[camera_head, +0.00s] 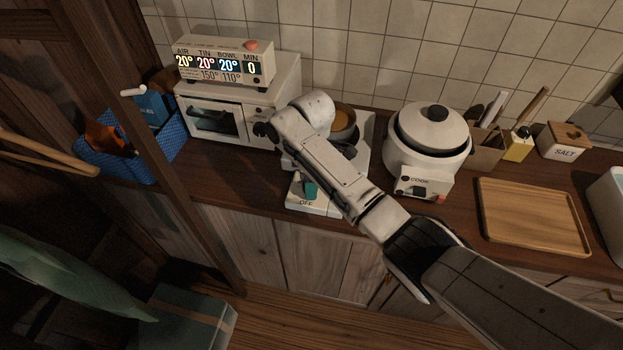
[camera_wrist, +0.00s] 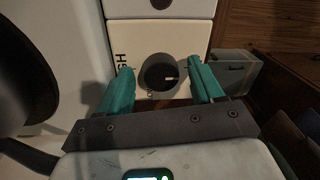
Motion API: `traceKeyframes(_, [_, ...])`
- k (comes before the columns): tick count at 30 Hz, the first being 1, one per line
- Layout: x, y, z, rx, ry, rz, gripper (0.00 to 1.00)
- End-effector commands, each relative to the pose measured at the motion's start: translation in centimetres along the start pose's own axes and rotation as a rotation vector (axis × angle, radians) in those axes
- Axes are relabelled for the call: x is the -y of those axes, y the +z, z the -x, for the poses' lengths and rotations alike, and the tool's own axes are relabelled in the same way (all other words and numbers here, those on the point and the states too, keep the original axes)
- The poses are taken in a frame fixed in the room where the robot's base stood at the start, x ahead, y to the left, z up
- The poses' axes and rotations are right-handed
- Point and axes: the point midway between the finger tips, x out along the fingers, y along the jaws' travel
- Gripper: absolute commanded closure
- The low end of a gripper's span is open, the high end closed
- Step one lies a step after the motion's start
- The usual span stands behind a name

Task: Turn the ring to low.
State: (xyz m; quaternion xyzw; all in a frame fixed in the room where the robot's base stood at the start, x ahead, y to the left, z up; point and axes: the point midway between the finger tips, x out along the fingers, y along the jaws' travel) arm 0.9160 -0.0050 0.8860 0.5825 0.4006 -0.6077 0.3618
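The hob's control panel (camera_head: 306,203) is a pale front face with the word OFF in the head view. In the wrist view its round dark knob (camera_wrist: 158,84) has a white mark pointing right, and part of a word ending "GH" stands to its left. My gripper (camera_wrist: 160,72) is open, with one teal finger on each side of the knob and small gaps showing. In the head view my gripper (camera_head: 311,188) is in front of the panel, and my arm hides the knob and much of the hob.
A pan (camera_head: 342,122) stands on the hob behind my arm. A white oven (camera_head: 218,125) is to the left, a rice cooker (camera_head: 428,145) to the right. A wooden tray (camera_head: 533,215) lies further right. A wooden post (camera_head: 150,130) rises at the left.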

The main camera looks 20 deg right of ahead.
Motion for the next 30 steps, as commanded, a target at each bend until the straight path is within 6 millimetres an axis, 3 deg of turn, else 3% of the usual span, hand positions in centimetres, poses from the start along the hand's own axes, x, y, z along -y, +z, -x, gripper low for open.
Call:
traceKeyframes(2, [0.00, 0.00, 0.01, 0.000, 0.000, 0.000, 0.42])
traceKeyframes(16, [0.00, -0.01, 0.04, 0.000, 0.000, 0.000, 0.87])
traceKeyframes(30, [0.11, -0.06, 0.26, -0.008, -0.002, -0.118, 0.87])
